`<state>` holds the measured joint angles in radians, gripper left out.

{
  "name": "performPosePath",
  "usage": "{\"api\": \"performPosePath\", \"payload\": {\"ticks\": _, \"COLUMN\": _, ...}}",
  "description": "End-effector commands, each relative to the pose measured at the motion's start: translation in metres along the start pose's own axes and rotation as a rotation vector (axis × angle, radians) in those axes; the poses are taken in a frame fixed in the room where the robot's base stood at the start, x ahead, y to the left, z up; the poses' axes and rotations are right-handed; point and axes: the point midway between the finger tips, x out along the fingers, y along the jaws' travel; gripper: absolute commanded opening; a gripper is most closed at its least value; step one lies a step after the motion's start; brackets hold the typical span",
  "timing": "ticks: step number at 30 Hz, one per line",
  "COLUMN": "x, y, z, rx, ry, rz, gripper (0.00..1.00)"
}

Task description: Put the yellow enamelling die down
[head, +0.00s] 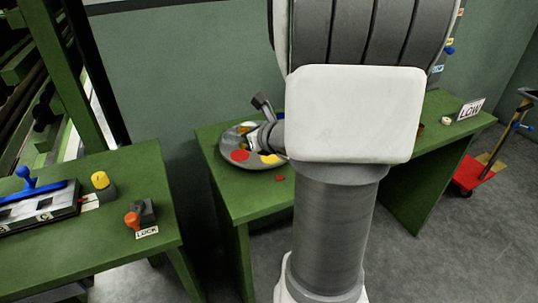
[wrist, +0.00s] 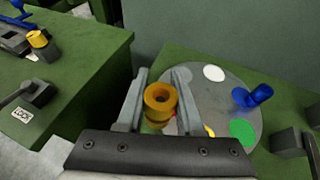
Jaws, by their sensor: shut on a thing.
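My gripper (wrist: 161,76) is shut on the yellow enamelling die (wrist: 159,112), a ring-shaped yellow-orange piece with a dark hole, held upright between the two fingers in the wrist view. It is over the left part of a round grey plate (wrist: 222,92) with coloured spots; whether the die touches the plate cannot be told. White and green spots show clear. Red and yellow spots are partly hidden by my gripper. In the head view, my gripper (head: 262,122) is over the plate (head: 228,160), and my arm hides much of that area.
A blue die (wrist: 257,95) is on the plate's right side. A dark block (wrist: 288,142) stands right of it. On the left bench (head: 100,245) are a yellow-topped cylinder (head: 101,186) and an orange knob by a LOCK sign (head: 147,232). A gap separates the benches.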

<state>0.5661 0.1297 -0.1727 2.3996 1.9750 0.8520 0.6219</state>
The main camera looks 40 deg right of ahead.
Motion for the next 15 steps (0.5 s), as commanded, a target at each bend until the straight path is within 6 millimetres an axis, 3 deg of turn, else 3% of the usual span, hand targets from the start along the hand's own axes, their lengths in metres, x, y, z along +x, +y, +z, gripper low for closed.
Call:
{"api": "performPosePath", "payload": {"ticks": 1, "x": -0.021, "y": -0.026, "z": 0.002, "rx": 0.012, "ry": -0.003, "rz": -0.039, "gripper": 0.0}}
{"api": "performPosePath", "payload": {"ticks": 6, "x": -0.077, "y": -0.076, "z": -0.004, "rx": 0.046, "ry": -0.001, "rz": -0.112, "gripper": 0.0}}
{"api": "performPosePath", "payload": {"ticks": 12, "x": -0.115, "y": -0.101, "z": -0.011, "rx": 0.065, "ry": -0.001, "rz": -0.157, "gripper": 0.0}}
{"api": "performPosePath", "payload": {"ticks": 15, "x": -0.116, "y": -0.104, "z": -0.015, "rx": 0.068, "ry": -0.001, "rz": -0.162, "gripper": 0.0}}
